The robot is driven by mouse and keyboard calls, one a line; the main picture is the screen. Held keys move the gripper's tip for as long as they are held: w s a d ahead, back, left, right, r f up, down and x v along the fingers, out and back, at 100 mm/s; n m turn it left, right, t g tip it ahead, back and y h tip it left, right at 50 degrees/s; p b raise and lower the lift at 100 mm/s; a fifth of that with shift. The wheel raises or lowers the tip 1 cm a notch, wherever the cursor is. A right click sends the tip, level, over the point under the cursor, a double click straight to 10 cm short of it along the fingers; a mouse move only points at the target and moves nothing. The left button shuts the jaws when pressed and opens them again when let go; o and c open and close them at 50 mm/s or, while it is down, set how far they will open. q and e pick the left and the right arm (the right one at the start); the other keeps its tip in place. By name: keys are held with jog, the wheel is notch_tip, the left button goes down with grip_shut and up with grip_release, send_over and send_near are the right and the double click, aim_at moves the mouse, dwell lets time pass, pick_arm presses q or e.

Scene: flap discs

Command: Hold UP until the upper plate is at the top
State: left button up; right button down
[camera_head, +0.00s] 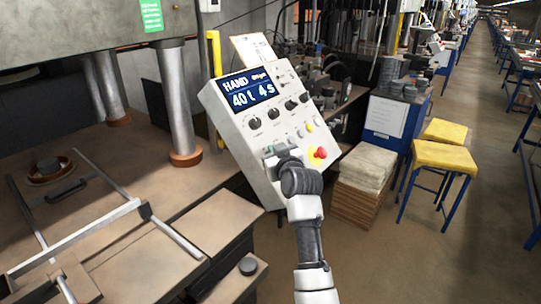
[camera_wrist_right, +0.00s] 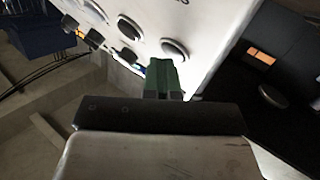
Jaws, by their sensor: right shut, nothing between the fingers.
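The grey control panel (camera_head: 262,125) stands tilted in the middle of the head view. Its display (camera_head: 250,90) reads HAND, 40 t and 4 s. My right gripper (camera_head: 272,152) is at the panel's lower left, shut and empty, its tips close to the panel face. In the right wrist view the fingers (camera_wrist_right: 163,80) are together near the panel's round buttons (camera_wrist_right: 128,27); I cannot tell whether they touch one. The UP button cannot be made out. A big grey press block (camera_head: 75,30) hangs at upper left, high above the press table; its top is cut off.
Steel columns (camera_head: 176,100) rise from the brown press table (camera_head: 215,222) left of the panel. A red emergency button (camera_head: 319,153) sits just right of my gripper. A stack of sheets (camera_head: 364,168) and yellow stools (camera_head: 444,157) stand to the right. The aisle floor is free.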

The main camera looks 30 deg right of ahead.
jog(key=shift+s+d+r+p, duration=0.2)
jog(key=shift+s+r+p, duration=0.2)
jog(key=shift+p, duration=0.25)
jog(key=shift+s+r, duration=0.1)
jog(key=shift+s, duration=0.1)
jog(key=shift+s+d+r+p, duration=0.3)
jog(key=shift+r+p, duration=0.25)
jog(key=shift+p, duration=0.2)
jog(key=s+r+p, duration=0.1)
jog(key=s+d+r+p, duration=0.1)
jog(key=s, duration=0.1)
jog(key=shift+p, duration=0.3)
jog(key=shift+w, duration=0.1)
